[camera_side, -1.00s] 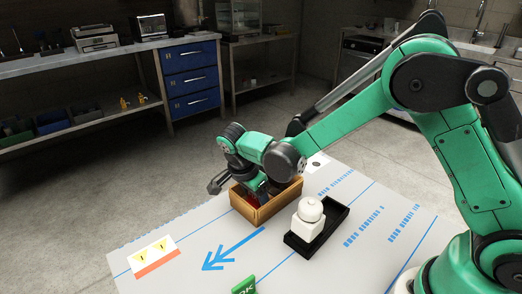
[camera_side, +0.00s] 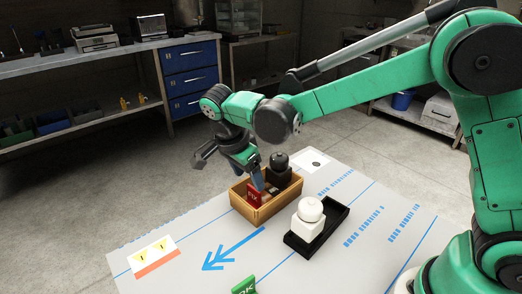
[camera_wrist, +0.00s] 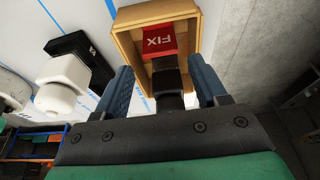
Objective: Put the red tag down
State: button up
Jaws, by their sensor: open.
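The red tag (camera_side: 254,194), marked FIX, is inside a wooden box (camera_side: 262,215), leaning at its left part. It also shows in the wrist view (camera_wrist: 158,41). My gripper (camera_side: 256,180) is over the box, just above the tag. In the wrist view its two blue fingers stand wide apart with nothing held between them (camera_wrist: 162,66). A dark object with a round top (camera_side: 279,170) stands in the box beside the tag, close behind the fingers.
A white object with a round top (camera_side: 309,217) stands in a black tray (camera_side: 333,226) right of the box. A green tag (camera_side: 244,286) is at the front. A white card with yellow marks (camera_side: 153,252) lies at left. The table around the blue arrow is clear.

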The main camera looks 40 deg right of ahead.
jog(key=v, duration=0.4)
jog(key=s+d+r+n+t+y, duration=0.1)
jog(key=s+d+n+t+y, duration=0.2)
jog(key=n, duration=1.4)
jog(key=shift+s+d+r+t, duration=0.4)
jog(key=shift+s+d+t, duration=1.75)
jog(key=shift+s, duration=1.5)
jog(key=shift+d, duration=0.15)
